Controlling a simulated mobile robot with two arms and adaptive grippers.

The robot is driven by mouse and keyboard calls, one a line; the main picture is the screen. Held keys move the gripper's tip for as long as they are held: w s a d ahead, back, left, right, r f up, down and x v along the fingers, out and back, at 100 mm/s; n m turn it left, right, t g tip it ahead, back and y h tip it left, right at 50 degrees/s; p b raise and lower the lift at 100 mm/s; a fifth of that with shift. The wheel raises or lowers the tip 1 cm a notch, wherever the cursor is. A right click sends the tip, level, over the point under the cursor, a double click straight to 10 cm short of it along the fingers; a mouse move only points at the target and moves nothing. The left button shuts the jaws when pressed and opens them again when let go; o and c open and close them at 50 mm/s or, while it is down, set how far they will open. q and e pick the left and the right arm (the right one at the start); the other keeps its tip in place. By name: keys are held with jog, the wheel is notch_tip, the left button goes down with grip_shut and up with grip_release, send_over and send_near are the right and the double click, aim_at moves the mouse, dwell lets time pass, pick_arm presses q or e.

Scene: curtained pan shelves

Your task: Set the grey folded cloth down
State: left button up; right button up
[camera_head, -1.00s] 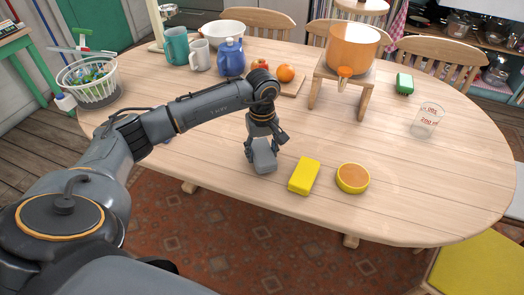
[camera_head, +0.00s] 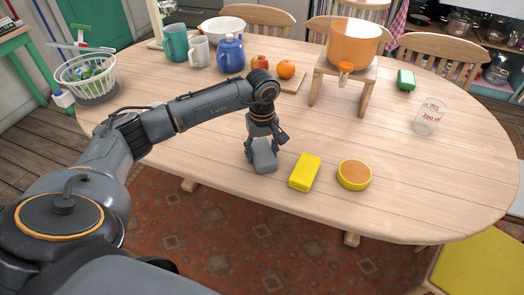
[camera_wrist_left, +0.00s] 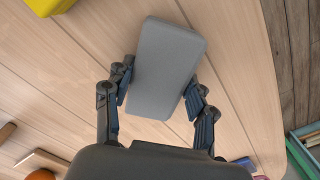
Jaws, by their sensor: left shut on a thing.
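The grey folded cloth (camera_head: 264,158) is a small grey block near the front edge of the wooden table (camera_head: 420,190). My left gripper (camera_head: 262,145) points down from above and is shut on the cloth. In the left wrist view the cloth (camera_wrist_left: 165,65) sits between the two fingers (camera_wrist_left: 158,95), above the table boards. I cannot tell whether its underside touches the table. My right gripper does not show.
A yellow block (camera_head: 305,172) lies just right of the cloth, with a round yellow-rimmed orange item (camera_head: 354,175) beyond it. An orange pot (camera_head: 352,42) stands on a wooden stand. A white basket (camera_head: 88,78) is at the left. The table's right front is clear.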

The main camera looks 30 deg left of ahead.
pick_arm(q)
jog(key=o, duration=1.3)
notch_tip(320, 180, up, 12)
grip_shut()
dwell(0.4)
jog(key=shift+f, duration=0.1)
dwell(0.9)
